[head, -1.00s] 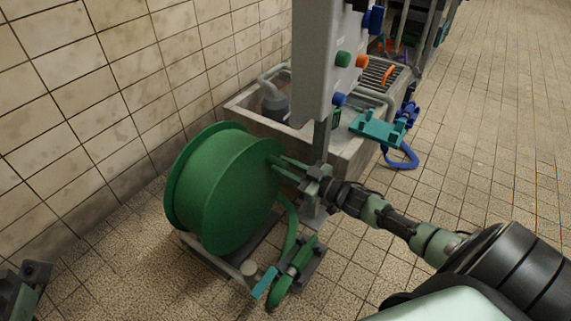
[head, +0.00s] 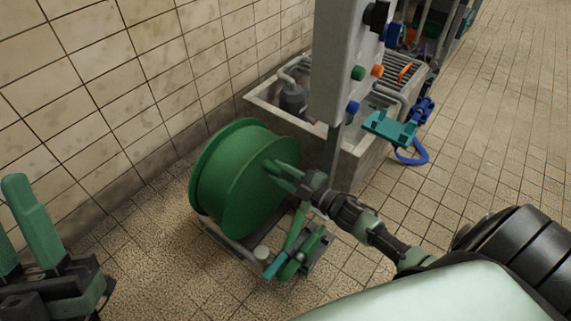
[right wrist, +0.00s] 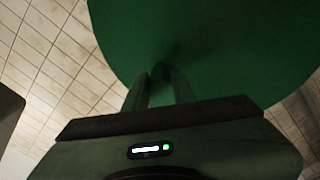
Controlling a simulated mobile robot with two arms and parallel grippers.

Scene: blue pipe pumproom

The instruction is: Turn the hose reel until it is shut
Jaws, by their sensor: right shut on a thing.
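The green hose reel (head: 232,190) stands on a low frame on the tiled floor beside the wall. My right gripper (head: 274,171) reaches it from the right, its fingers at the reel's near face. In the right wrist view the green disc (right wrist: 205,45) fills the top, and the right fingers (right wrist: 161,75) are close together against it. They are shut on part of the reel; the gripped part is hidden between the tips. My left gripper (head: 22,235) shows at the left edge, partly cut off, with its fingers apart and nothing seen between them, away from the reel.
A green hose nozzle (head: 290,262) hangs at the reel's front right. A grey post (head: 340,70) with coloured knobs rises behind it, before a concrete basin (head: 365,160). A teal bracket (head: 390,130) and blue hose (head: 415,155) are to the right. Open floor lies at right.

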